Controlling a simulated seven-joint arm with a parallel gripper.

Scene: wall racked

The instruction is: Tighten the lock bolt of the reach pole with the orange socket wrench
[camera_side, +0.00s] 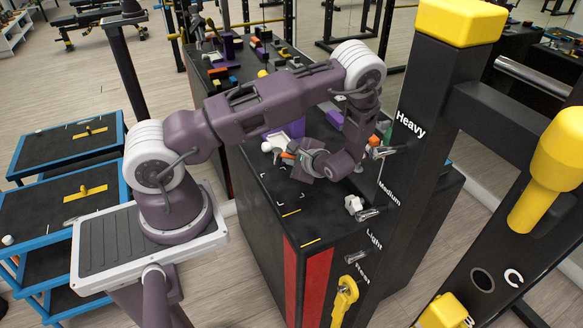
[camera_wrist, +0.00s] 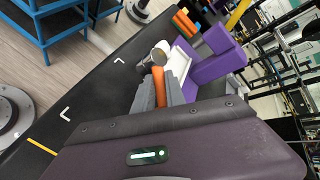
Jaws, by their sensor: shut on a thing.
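My gripper (camera_wrist: 160,92) is shut on the orange socket wrench (camera_wrist: 158,78). Its orange handle stands between the grey fingers, and a metal head (camera_wrist: 152,58) shows beyond them. In the side view my gripper (camera_side: 290,158) is low over the black bench top, with a bit of orange at its fingers. A black upright post (camera_side: 425,110) marked Heavy, Medium, Light and Rest stands to its right. I cannot make out for certain which part is the reach pole or its lock bolt.
A purple holder (camera_wrist: 218,58) and a white tray-like piece (camera_wrist: 182,60) are close beside the wrench. Metal pegs stick out from the post, and a yellow piece (camera_side: 344,298) hangs low on it. The near end of the bench top (camera_side: 300,225) is mostly clear.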

